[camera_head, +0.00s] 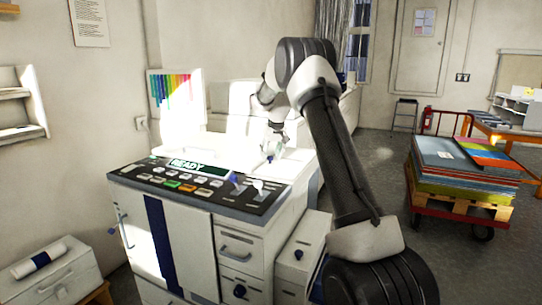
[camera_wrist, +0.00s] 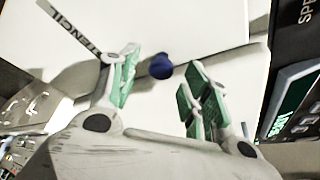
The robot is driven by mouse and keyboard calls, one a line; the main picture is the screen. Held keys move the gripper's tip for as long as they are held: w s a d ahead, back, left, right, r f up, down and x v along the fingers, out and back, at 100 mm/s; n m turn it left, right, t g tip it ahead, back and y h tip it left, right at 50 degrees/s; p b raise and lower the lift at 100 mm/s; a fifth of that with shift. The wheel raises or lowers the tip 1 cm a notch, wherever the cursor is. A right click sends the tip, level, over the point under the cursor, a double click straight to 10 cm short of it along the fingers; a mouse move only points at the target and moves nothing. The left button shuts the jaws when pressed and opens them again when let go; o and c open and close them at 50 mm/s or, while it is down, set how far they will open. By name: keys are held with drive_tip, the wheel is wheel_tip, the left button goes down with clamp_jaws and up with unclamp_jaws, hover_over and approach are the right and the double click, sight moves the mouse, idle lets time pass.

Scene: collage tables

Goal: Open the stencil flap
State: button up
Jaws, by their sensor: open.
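A white panel (camera_wrist: 205,25) fills the upper part of the wrist view. A dark label (camera_wrist: 75,28), partly cut off and reading like "STENCIL", lies at its upper left. A round blue knob (camera_wrist: 161,66) is on the panel. My gripper (camera_wrist: 158,80) is open, with its green-padded fingers on either side of the knob; I cannot tell whether they touch it. In the head view my gripper (camera_head: 270,147) is low over the white top of the machine (camera_head: 165,250), behind its control panel. The flap looks closed, but glare washes out its edges.
The dark control panel (camera_head: 190,184) with a "READY" display runs along the machine's front. A colour chart (camera_head: 176,98) stands behind. At right, a red cart (camera_head: 455,208) carries stacked coloured sheets. Open floor lies between it and the machine. A white box (camera_head: 50,270) sits at lower left.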

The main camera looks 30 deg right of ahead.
drive_tip(key=shift+w+f, duration=0.25)
drive_tip(key=shift+f, duration=0.3)
drive_tip(key=shift+c, duration=0.5)
clamp_jaws()
drive_tip(key=shift+r, duration=0.1)
